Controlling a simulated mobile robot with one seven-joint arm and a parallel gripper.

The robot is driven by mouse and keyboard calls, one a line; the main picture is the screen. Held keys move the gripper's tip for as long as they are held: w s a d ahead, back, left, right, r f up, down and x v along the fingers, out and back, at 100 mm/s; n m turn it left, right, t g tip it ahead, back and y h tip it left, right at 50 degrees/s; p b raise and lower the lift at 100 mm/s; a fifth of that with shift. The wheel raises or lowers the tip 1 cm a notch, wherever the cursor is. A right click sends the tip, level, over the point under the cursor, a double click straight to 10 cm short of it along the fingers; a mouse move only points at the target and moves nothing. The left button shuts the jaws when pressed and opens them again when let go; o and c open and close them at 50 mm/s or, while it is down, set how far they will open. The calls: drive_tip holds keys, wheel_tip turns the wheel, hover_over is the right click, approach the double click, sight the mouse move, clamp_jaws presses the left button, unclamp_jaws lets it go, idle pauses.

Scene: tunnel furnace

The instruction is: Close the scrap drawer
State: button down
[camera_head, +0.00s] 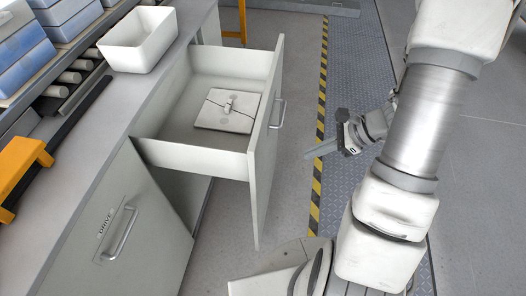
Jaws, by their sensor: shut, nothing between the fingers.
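The scrap drawer (195,150) is pulled out of the grey cabinet under the counter and stands open. Its front panel (263,165) faces right and carries a metal bar handle (279,112). A flat pale square piece with a dark line across it (226,111) lies inside, with a small light object on top. My gripper (310,155) is shut and empty. It is right of the drawer front, apart from it, with its fingers pointing left. Part of the gripper's body is hidden behind my arm.
A closed cabinet front labelled DRIVE (125,235) is at the lower left. Open floor with a yellow-black stripe (322,90) lies right of the drawer.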

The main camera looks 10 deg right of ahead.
drive_tip(key=f, duration=0.1)
drive_tip(key=b, duration=0.4)
approach(261, 166)
drive_tip(key=shift+m, duration=0.3)
drive_tip(key=x, duration=0.3)
drive_tip(key=f+x, duration=0.1)
drive_tip(key=x, duration=0.1)
drive_tip(key=shift+s+d+f, duration=0.1)
drive_tip(key=shift+d, duration=0.2)
drive_tip(key=shift+w+a, duration=0.25)
drive_tip(key=shift+a, duration=0.25)
drive_tip(key=w+a, duration=0.4)
drive_tip(key=a, duration=0.6)
drive_tip(key=w+a+b, duration=0.1)
drive_tip(key=w+a, duration=0.3)
drive_tip(key=a, duration=0.5)
drive_tip(key=w+a+b, duration=0.1)
drive_tip(key=w+a, duration=0.3)
drive_tip(key=a, duration=0.6)
drive_tip(key=shift+w+a, duration=0.1)
drive_tip(key=shift+a, duration=0.2)
drive_tip(key=shift+w+a, duration=0.1)
drive_tip(key=shift+a, duration=0.2)
drive_tip(key=shift+a+r, duration=0.15)
drive_tip(key=shift+r, duration=0.1)
